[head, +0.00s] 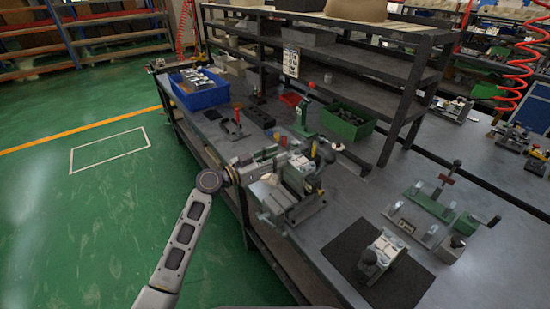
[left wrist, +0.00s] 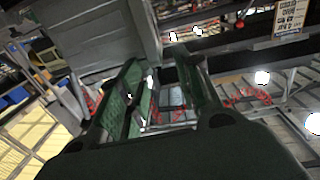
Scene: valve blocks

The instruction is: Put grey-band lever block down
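My left gripper (head: 268,160) reaches in over the near edge of the bench, beside a cluster of grey valve-block parts (head: 300,188). The cluster has a yellow piece and dark levers, and my gripper overlaps it, so I cannot pick out the grey band. In the left wrist view both fingers of my left gripper (left wrist: 160,62) show, with background visible between them. A large grey body (left wrist: 100,35) is close by the left fingertip; whether it is gripped is unclear. A grey block with a dark knob (head: 383,252) sits on the black mat (head: 415,285). My right gripper is not in view.
A blue bin (head: 200,92), a green bin (head: 345,125), a red-handled clamp (head: 235,125) and a green toggle clamp (head: 305,118) occupy the far bench. A dark shelf rack (head: 350,65) rises behind.

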